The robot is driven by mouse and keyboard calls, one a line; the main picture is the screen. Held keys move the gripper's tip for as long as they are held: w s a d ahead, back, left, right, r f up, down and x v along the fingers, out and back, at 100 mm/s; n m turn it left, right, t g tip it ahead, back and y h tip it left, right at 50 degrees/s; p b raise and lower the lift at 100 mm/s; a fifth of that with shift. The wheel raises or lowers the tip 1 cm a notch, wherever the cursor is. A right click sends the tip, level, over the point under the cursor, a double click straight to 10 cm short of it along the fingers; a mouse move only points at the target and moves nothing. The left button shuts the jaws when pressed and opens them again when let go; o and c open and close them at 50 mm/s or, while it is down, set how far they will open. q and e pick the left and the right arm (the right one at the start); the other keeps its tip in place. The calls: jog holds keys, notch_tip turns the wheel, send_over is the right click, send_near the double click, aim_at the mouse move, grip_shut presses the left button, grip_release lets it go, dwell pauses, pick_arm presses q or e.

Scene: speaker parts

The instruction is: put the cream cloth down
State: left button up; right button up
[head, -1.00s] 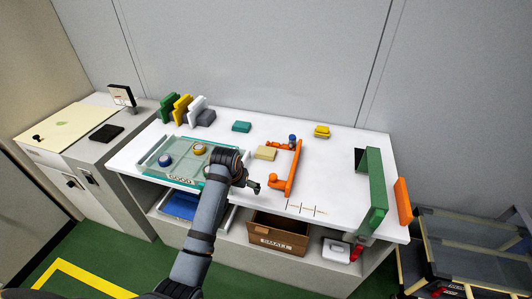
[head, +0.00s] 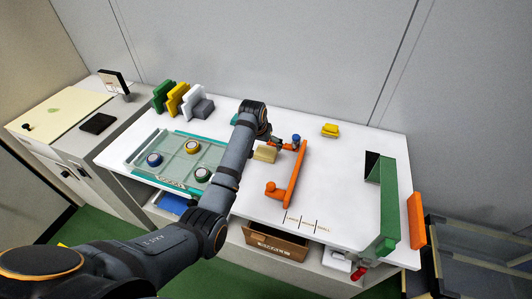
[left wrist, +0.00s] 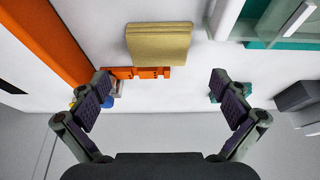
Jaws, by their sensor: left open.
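The cream cloth (head: 265,153) lies folded flat on the white worktop, just left of the orange bar frame. It also shows in the left wrist view (left wrist: 160,45), near the top centre. My left gripper (head: 276,139) is over the worktop just behind the cloth, near the rear arm of the orange frame. In the left wrist view the two fingers (left wrist: 164,90) are wide apart with nothing between them, and the cloth lies apart from them. My right gripper is in neither view.
An orange bar frame (head: 293,180) with a blue knob stands right of the cloth. A clear tray (head: 135,161) with round parts is at left. A green bracket (head: 388,195) and orange panel (head: 416,220) stand at right. The worktop between frame and bracket is mostly clear.

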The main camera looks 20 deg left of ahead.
aim_at(265, 152)
pick_arm(q)
jog(key=shift+x, duration=0.8)
jog(key=x, duration=0.3)
jog(key=shift+s+a+f+p, duration=0.1)
jog(key=shift+f+p, duration=0.2)
jog(key=shift+f, duration=0.55)
jog(key=c, duration=1)
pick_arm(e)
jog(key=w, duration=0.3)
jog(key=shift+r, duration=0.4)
pick_arm(q)
jog(key=shift+r, duration=0.1)
